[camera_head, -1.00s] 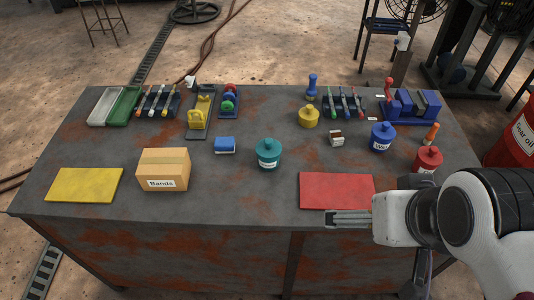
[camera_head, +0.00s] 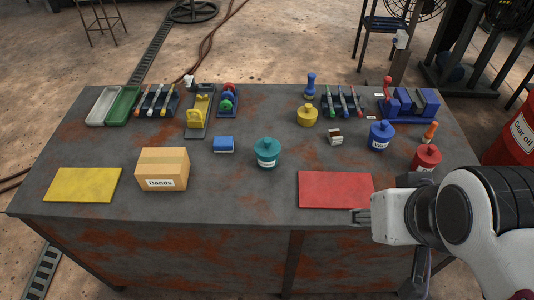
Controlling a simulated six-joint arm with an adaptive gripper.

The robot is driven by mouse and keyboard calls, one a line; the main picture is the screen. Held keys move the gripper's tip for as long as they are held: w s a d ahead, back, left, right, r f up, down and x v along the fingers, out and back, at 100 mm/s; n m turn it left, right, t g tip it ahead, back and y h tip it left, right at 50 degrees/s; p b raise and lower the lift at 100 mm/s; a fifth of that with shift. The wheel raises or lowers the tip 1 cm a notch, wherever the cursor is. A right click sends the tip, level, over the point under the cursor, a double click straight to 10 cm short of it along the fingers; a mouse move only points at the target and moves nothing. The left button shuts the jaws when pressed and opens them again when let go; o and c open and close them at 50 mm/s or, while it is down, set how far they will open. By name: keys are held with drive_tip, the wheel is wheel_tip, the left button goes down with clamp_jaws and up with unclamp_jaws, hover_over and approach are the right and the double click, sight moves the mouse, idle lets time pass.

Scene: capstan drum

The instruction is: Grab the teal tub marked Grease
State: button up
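The teal tub (camera_head: 266,155) stands upright near the middle of the table, with a round lid and knob. A white label shows low on its front, but its lettering is too small to read. My gripper (camera_head: 361,216) is at the table's front edge, to the right of the tub and nearer the camera. It is well apart from the tub, beside the red mat's front right corner. Only a short stub of its fingers shows, so its opening cannot be made out. Nothing is visible in it.
The red mat (camera_head: 335,190) lies between my gripper and the tub. A blue block (camera_head: 224,144) and the Bands box (camera_head: 162,169) stand left of the tub. Yellow (camera_head: 307,116), blue (camera_head: 381,137) and red (camera_head: 427,157) tubs stand to the right. Bare table surrounds the teal tub.

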drive_tip(key=shift+w, duration=0.1)
drive_tip(key=w+d+f+n+t, duration=0.1)
drive_tip(key=w+f+n+t, duration=0.1)
drive_tip(key=w, duration=0.9)
drive_tip(key=w+f+n+t, duration=0.1)
drive_tip(key=w+f+t, duration=0.15)
drive_tip(key=w, duration=0.85)
drive_tip(key=n+y, duration=0.5)
drive_tip(key=y, duration=0.4)
approach(270, 142)
drive_tip(key=shift+t+x, duration=0.25)
drive_tip(key=shift+x, duration=1.4)
drive_tip(key=shift+h, duration=0.3)
drive_tip(key=shift+x, duration=1.35)
drive_tip(key=shift+a, duration=0.1)
